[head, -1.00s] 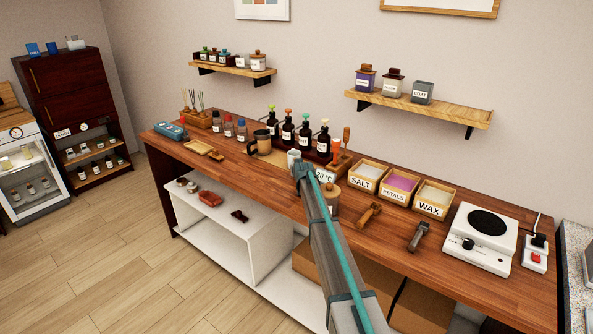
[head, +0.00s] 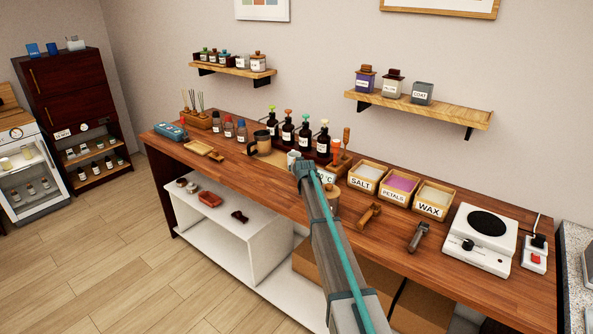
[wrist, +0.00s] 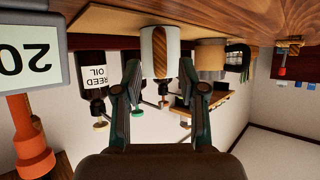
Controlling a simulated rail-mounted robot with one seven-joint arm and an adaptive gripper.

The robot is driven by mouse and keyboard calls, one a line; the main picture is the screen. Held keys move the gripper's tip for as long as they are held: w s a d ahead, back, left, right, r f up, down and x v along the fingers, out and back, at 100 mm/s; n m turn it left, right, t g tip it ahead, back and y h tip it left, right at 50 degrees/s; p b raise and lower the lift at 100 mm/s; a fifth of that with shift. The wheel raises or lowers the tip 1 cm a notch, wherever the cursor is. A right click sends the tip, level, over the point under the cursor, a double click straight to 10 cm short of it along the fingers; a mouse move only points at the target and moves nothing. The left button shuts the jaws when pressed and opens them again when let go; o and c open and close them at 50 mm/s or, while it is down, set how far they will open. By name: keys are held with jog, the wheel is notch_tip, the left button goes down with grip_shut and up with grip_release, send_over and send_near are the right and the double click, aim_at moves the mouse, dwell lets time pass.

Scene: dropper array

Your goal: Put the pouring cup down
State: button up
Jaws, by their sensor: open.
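The white cup with a wooden strip (wrist: 160,42), which I take to be the pouring cup, stands upright on a tan mat (wrist: 110,20) in the wrist view, which is upside down. In the head view the white cup (head: 292,156) shows just past my gripper (head: 301,165), partly hidden by it. In the wrist view my gripper (wrist: 160,75) is open, with one finger on each side of the cup's upper part. Gaps show between the fingers and the cup, and nothing is held.
A glass mug with a dark handle (head: 263,142) stands left of the cup. Dark pump bottles (head: 305,137) stand behind.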

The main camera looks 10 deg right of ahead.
jog(key=b+v, duration=0.2)
jog(key=v, duration=0.6)
jog(key=shift+s+r, duration=0.15)
jog(key=shift+s, duration=0.15)
